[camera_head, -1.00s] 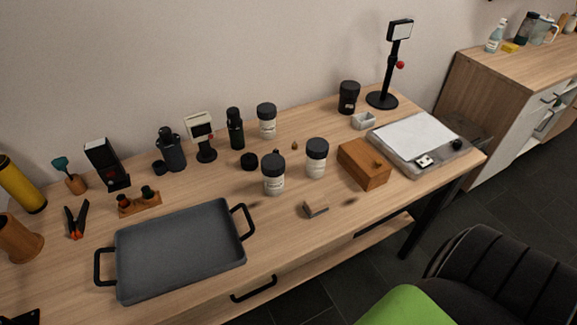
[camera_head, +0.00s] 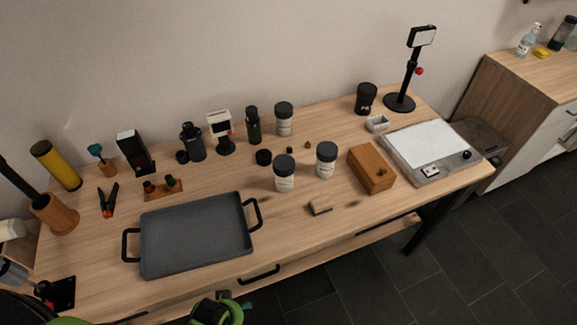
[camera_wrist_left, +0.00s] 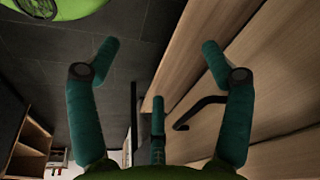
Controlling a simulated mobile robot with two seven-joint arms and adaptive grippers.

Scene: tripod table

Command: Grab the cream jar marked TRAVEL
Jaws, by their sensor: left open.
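Three white jars with black lids stand upright on the wooden table in the head view: a front one (camera_head: 284,179), one to its right (camera_head: 326,164) and one farther back (camera_head: 285,125). Their labels are too small to read, so I cannot tell which is marked TRAVEL. My left gripper (camera_wrist_left: 160,60), with teal fingers, is open and empty in the left wrist view, in front of the table and apart from the jars. A green and black part of my arm shows at the bottom of the head view. My right gripper is not in view.
A grey tray (camera_head: 196,238) with black handles lies at the table's front left. A wooden block (camera_head: 320,206), a wooden box (camera_head: 371,170) and a scale (camera_head: 425,150) lie to the right. Bottles stand behind. A drawer handle (camera_wrist_left: 198,112) juts from the table front.

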